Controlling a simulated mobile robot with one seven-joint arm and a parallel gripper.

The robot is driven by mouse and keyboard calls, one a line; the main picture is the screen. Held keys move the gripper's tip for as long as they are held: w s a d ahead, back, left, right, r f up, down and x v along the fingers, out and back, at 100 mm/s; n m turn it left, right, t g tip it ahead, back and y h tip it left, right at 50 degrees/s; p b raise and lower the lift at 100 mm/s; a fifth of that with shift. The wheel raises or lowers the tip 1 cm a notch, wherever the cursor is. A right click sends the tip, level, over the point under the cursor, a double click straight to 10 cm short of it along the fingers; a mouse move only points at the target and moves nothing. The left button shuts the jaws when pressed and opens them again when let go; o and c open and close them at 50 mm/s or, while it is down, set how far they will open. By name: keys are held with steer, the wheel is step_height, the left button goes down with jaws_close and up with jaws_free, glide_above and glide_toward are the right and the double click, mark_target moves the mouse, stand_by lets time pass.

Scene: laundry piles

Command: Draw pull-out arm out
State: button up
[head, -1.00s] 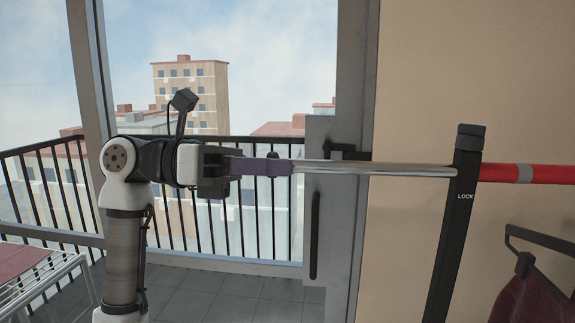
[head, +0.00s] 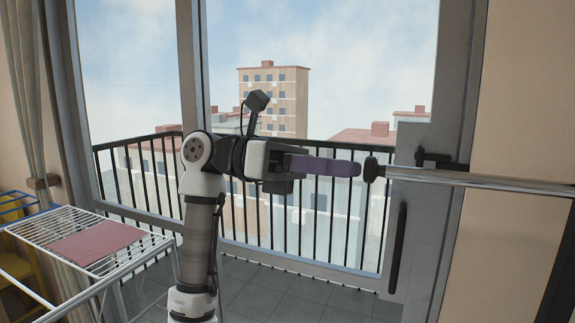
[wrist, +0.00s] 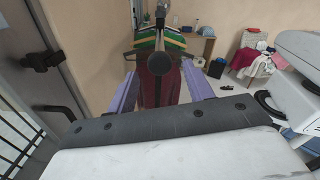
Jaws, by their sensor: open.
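The pull-out arm (head: 470,180) is a chrome bar standing out to the left, in front of the glass door frame, with a round black end cap (head: 373,169). My gripper (head: 356,168) has purple fingers and points right at the cap. In the head view the fingertips stop just short of the cap, and nothing shows held. In the wrist view my gripper (wrist: 160,80) has its two fingers spread wide apart. The round dark cap (wrist: 158,57) shows between and beyond them, roughly centred.
A white drying rack (head: 50,228) with a pink cloth (head: 98,243) stands at the left. The door handle (head: 398,248) is below the bar. A dark red garment (wrist: 157,92) and green hangers (wrist: 160,42) show beyond the cap in the wrist view.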

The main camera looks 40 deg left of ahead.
steer(key=v, duration=1)
steer(key=shift+b, duration=0.35)
steer(key=shift+d, duration=0.1)
